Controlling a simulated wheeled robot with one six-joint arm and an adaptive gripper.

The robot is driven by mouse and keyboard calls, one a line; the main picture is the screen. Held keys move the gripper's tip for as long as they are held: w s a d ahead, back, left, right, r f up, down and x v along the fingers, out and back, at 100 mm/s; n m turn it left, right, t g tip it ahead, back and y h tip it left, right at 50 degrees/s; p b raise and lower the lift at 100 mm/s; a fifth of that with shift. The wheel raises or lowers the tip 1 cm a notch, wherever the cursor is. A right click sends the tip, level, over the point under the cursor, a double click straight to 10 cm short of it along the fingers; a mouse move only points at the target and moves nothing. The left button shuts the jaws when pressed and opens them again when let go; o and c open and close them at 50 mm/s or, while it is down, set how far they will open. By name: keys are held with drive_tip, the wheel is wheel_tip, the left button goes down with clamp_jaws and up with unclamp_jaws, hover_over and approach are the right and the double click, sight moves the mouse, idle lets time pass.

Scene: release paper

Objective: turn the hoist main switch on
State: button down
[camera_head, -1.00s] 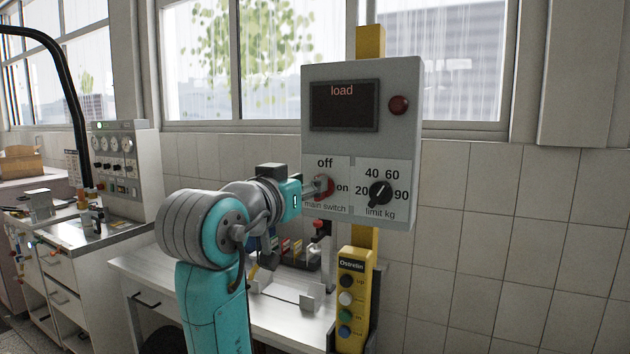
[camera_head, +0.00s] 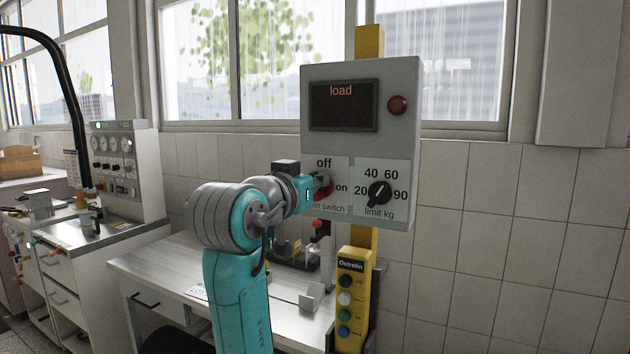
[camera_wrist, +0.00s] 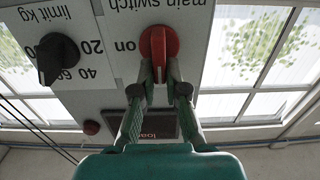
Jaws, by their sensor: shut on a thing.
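The main switch is a red knob (camera_wrist: 158,45) on the grey hoist control box (camera_head: 408,105). Its raised bar runs roughly vertically in the wrist view, where the panel appears upside down. The "on" mark (camera_wrist: 126,46) stands beside the knob. In the head view, "off" (camera_head: 324,163) stands above the knob (camera_head: 326,189) and "on" to its right. My gripper (camera_wrist: 160,76) is shut on the red knob, one finger on each side of its bar. The gripper hides part of the panel below the knob in the wrist view.
A black limit dial (camera_head: 380,192) sits right of the switch. Above are a dark display (camera_head: 343,106) reading "load" and a red lamp (camera_head: 398,105). A yellow pendant with buttons (camera_head: 351,300) hangs below the box. A white bench (camera_head: 170,268) stands behind my arm.

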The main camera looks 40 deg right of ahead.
drive_tip(key=m, duration=0.4)
drive_tip(key=s+f+m, duration=0.1)
drive_tip(key=m, duration=0.8)
drive_tip(key=shift+s+d+f+m, duration=0.2)
drive_tip(key=shift+s+d+m, duration=0.1)
drive_tip(key=shift+s+m, duration=0.1)
drive_tip(key=shift+f+m, duration=0.15)
drive_tip(key=shift+m, duration=0.85)
drive_tip(key=shift+f+m, duration=0.15)
drive_tip(key=shift+m, duration=0.85)
drive_tip(key=c, duration=1.2)
unclamp_jaws()
